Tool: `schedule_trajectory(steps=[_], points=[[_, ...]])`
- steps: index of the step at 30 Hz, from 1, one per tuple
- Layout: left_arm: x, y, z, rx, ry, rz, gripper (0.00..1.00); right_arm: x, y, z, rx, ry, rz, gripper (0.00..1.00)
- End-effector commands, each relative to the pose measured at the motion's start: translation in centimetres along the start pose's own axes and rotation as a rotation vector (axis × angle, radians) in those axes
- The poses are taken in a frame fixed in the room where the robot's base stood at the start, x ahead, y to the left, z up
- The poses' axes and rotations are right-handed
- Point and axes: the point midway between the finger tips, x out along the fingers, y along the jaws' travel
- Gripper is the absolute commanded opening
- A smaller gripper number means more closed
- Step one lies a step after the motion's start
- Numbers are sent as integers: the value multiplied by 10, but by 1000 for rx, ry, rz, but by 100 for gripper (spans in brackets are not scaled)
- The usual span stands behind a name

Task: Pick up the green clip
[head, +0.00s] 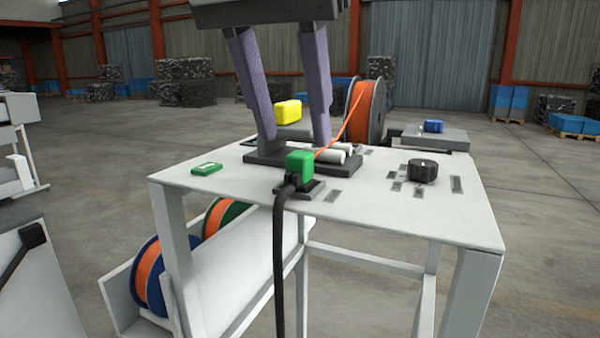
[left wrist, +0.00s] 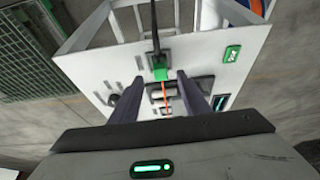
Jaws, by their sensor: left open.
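The green clip (head: 299,164) is a small block standing upright on a dark base on the white table, with a black cable running down from it and an orange strand leading away behind. It also shows in the left wrist view (left wrist: 160,73), near the line between the fingertips. My left gripper (head: 294,142) is open, its two purple-grey fingers pointing down over the table, just behind the clip in the head view. Its fingers show in the left wrist view (left wrist: 160,79) too, one on either side. I see no contact with the clip. My right gripper is not in view.
A flat green panel (head: 206,169) lies left on the white table (head: 235,185); a black knob (head: 422,171) stands right. White rollers (head: 330,155) sit on a dark plate. An orange spool (head: 366,110), yellow block (head: 286,111) and blue block (head: 433,126) are behind. The cable hangs over the front edge.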

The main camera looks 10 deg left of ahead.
Motion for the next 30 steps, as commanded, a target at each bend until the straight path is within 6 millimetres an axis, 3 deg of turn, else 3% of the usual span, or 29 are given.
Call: schedule_trajectory(steps=[7, 16, 17, 24, 30], points=[[34, -1, -1, 2, 0, -2, 42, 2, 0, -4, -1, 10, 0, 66], [40, -1, -2, 1, 2, 0, 42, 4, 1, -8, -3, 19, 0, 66], [40, -1, -2, 1, 2, 0, 40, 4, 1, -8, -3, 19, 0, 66], [40, -1, -2, 1, 1, 0, 0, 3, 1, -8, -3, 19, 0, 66], [39, -1, -2, 1, 2, 0, 0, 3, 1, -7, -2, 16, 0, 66]])
